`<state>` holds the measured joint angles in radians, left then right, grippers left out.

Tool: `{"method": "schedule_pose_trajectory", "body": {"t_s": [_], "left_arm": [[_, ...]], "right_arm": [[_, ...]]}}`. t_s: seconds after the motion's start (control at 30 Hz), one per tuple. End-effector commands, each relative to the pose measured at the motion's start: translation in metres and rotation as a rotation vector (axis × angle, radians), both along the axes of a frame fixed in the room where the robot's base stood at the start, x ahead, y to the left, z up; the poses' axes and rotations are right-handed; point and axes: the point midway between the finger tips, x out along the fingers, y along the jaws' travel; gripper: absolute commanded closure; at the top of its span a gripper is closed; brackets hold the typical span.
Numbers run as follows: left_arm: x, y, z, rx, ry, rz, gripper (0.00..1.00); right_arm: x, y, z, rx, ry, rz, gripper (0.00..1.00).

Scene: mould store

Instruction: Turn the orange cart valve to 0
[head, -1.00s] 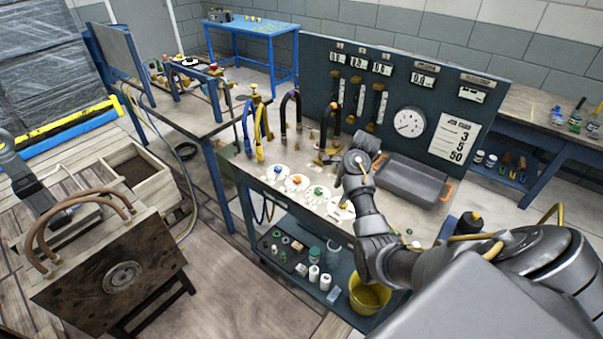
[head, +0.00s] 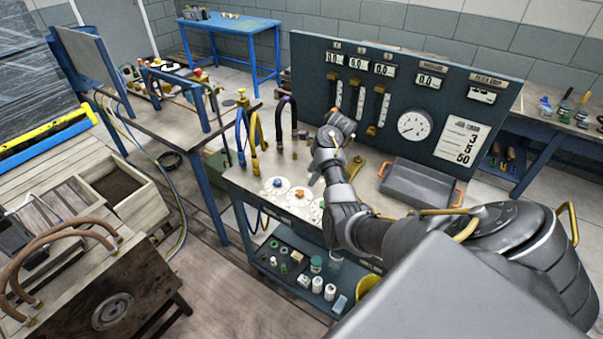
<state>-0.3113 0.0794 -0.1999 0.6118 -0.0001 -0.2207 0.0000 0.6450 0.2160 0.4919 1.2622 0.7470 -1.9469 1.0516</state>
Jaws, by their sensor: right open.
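The orange cart valve (head: 299,192) is a small orange knob on a white round dial on the cart top (head: 262,168). A blue-knobbed valve (head: 277,183) sits to its left, and a green-knobbed valve (head: 322,204) to its right, partly hidden by my right arm. The valve's pointer is too small to read.
A dark panel (head: 310,75) with displays, tubes and a gauge (head: 412,124) stands at the cart's back. Coloured hoses (head: 254,135) rise behind the dials. Bottles stand on the lower shelf. A wooden box (head: 140,205) is at left.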

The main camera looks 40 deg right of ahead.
Motion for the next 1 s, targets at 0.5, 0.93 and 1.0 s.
{"method": "schedule_pose_trajectory", "body": {"t_s": [0.5, 0.93, 1.0], "left_arm": [[0.023, -0.001, -0.001, -0.003, -0.033, 0.000, 1.00], [0.013, -0.001, -0.002, -0.002, -0.019, 0.000, 1.00], [0.013, -0.001, -0.002, -0.002, -0.019, 0.000, 1.00]], "right_arm": [[0.022, 0.027, -0.073, 0.002, -0.001, 0.006, 0.49], [0.023, 0.028, -0.077, 0.000, 0.000, 0.006, 0.58], [0.023, 0.028, -0.077, 0.000, 0.000, 0.006, 0.67]]}}
